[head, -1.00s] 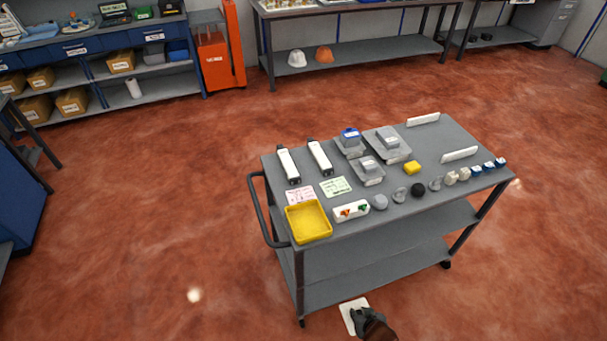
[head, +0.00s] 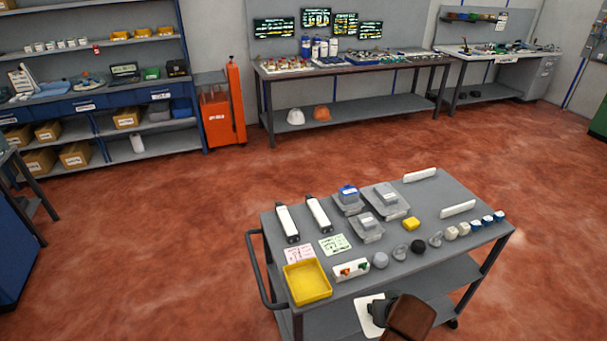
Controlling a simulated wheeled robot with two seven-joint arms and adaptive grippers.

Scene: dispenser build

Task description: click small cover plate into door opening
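My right gripper (head: 379,311) is dark and comes in from the bottom, in front of the cart's near edge. It appears shut on a flat white plate (head: 366,320), held upright or tilted; its fingers cover part of the plate. I cannot tell for certain that this is the small cover plate. No door opening can be made out. Two long white parts with dark ends, one on the left (head: 287,222) and one beside it (head: 318,213), lie on the cart. My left gripper is not in view.
The grey cart (head: 390,268) holds a yellow tray (head: 306,283), a white block with orange and green parts (head: 351,270), grey trays (head: 368,229), a yellow block (head: 411,224), white strips (head: 458,209) and a row of small parts. Open red floor surrounds it.

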